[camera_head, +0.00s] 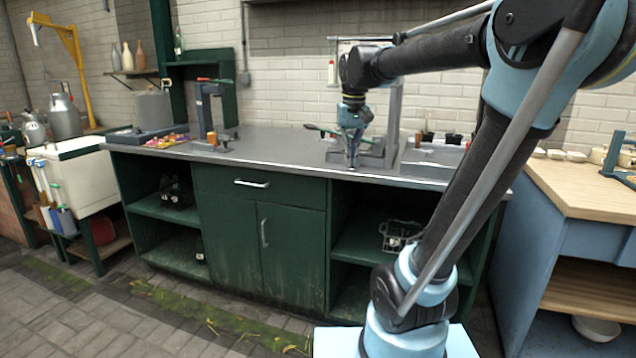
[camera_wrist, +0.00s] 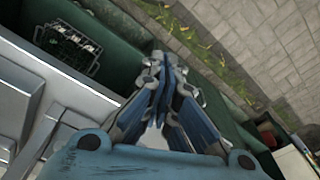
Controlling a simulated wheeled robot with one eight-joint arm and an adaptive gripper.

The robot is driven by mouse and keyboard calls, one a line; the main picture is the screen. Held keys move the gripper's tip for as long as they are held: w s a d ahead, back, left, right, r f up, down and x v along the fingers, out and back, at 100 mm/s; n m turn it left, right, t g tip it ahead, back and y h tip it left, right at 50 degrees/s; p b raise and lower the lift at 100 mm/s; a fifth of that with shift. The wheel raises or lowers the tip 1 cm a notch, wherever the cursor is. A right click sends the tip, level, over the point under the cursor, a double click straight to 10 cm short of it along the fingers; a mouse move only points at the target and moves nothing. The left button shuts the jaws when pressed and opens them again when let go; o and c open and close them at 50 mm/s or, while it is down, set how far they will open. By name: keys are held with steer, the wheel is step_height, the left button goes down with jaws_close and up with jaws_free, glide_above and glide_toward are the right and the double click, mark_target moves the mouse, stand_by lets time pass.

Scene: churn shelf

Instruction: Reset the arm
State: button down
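My gripper (camera_head: 352,160) points down above the front edge of the grey counter (camera_head: 270,145) in the head view. My arm reaches out from the lower right and bends down at the wrist. In the wrist view the gripper's blue fingers (camera_wrist: 168,75) run close together toward their tips. No object shows between them. The fingertips appear to be past the counter's front edge in the wrist view, with the paved floor beyond.
A green cabinet (camera_head: 230,240) with open shelves supports the counter. A wire basket (camera_head: 402,236) sits on its right shelf. A grey press-like stand (camera_head: 392,125) is behind my gripper. A wooden-topped bench (camera_head: 575,190) stands at right, a white unit (camera_head: 85,180) at left.

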steer(key=s+d+f, duration=0.4)
steer(key=s+f, duration=0.5)
steer(key=f, duration=0.2)
steer(key=s+d+f+m+t, duration=0.1)
steer(key=s+d+f, duration=0.4)
steer(key=s+f, duration=0.5)
step_height(320, 180, down, 2)
steer(key=shift+d+f, duration=0.25)
steer(key=shift+w+f, duration=0.2)
steer(key=shift+w, duration=0.2)
